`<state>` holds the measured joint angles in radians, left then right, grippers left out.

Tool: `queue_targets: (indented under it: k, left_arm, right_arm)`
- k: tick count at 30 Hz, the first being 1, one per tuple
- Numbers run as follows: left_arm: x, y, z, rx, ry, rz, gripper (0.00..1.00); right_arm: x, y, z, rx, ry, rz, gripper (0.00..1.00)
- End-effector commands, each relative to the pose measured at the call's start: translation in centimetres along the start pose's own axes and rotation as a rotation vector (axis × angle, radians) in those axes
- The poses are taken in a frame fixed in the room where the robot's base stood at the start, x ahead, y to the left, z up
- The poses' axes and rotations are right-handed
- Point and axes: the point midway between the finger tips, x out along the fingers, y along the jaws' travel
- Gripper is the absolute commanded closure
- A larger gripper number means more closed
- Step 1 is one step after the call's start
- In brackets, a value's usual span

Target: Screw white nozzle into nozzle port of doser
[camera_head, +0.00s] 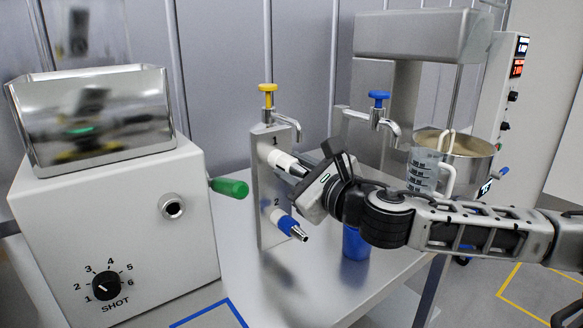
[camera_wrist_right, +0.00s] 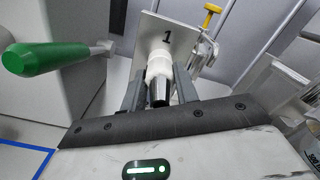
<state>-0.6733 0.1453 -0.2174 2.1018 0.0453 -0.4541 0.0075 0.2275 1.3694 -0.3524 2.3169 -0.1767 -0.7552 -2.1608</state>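The white nozzle (camera_head: 284,161) sits at slot 1 of the upright metal holder (camera_head: 268,205), its metal tip pointing out. In the right wrist view the nozzle (camera_wrist_right: 160,68) is between the two fingers of my right gripper (camera_wrist_right: 160,84). The fingers look apart, one on each side of it, with a narrow gap; contact is not clear. The doser (camera_head: 130,225) is the white box at the left with a steel hopper. Its round nozzle port (camera_head: 173,206) is on the front face and looks empty. My left gripper is not in view.
A blue nozzle (camera_head: 288,225) sits at slot 2 below. A green handle (camera_head: 229,187) sticks out of the doser towards the holder. Yellow (camera_head: 267,90) and blue taps (camera_head: 378,97) stand behind. A blue cup (camera_head: 355,243) and a clear jug (camera_head: 424,170) are near my right arm.

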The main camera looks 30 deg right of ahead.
Motion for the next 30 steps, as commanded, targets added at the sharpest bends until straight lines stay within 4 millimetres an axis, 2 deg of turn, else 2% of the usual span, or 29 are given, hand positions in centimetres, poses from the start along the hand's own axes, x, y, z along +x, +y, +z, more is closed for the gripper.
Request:
queue_targets:
  k: [30]
  left_arm:
    - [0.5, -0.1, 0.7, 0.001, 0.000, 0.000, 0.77]
  right_arm:
    - [-1.0, 0.0, 0.0, -0.003, -0.001, -0.001, 0.94]
